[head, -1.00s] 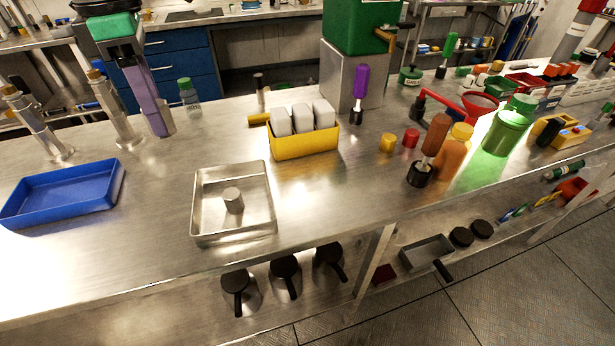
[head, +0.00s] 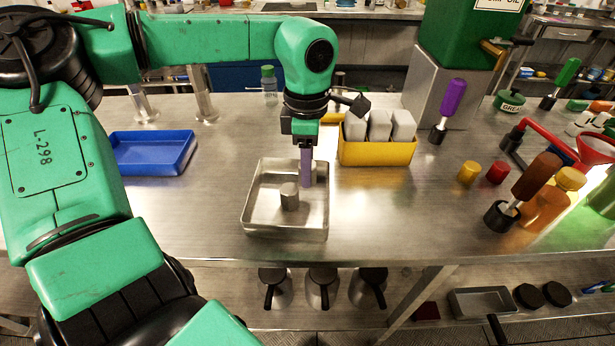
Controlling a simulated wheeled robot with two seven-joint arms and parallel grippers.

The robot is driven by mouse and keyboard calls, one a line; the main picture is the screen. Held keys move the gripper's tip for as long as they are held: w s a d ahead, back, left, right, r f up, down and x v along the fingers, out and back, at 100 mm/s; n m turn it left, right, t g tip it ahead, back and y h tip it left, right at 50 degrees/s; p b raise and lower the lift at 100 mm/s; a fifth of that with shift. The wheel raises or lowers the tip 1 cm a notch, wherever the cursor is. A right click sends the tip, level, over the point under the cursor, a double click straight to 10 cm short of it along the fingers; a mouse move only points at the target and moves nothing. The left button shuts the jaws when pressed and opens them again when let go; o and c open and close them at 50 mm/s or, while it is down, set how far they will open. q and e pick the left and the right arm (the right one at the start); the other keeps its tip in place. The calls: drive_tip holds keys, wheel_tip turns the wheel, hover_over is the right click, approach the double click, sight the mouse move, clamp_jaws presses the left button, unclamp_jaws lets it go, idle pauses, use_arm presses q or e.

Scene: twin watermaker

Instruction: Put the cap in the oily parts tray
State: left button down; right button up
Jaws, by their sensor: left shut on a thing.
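A square metal tray (head: 322,230) stands on the steel bench with a grey metal cylinder (head: 289,196) upright inside it. A blue tray (head: 150,172) lies to its left; I cannot read a label on either tray. My left gripper (head: 313,178) points down over the back right part of the metal tray. Its purple fingers are shut on a small grey thing, which I take to be the cap, mostly hidden at the fingertips. I cannot tell whether it touches the tray floor. My right gripper does not show.
A yellow bin (head: 378,154) with white blocks stands close right of the metal tray. A purple-handled tool (head: 450,105), yellow lid (head: 468,172) and red lid (head: 497,173) stand farther right. Bare bench lies in front of the yellow bin.

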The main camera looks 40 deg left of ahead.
sight(307, 191)
use_arm(q)
drive_tip(key=shift+f, duration=1.6)
drive_tip(key=shift+c, duration=2.2)
unclamp_jaws()
wheel_tip(307, 191, up, 12)
drive_tip(key=shift+r, duration=0.2)
drive_tip(key=shift+f, duration=0.1)
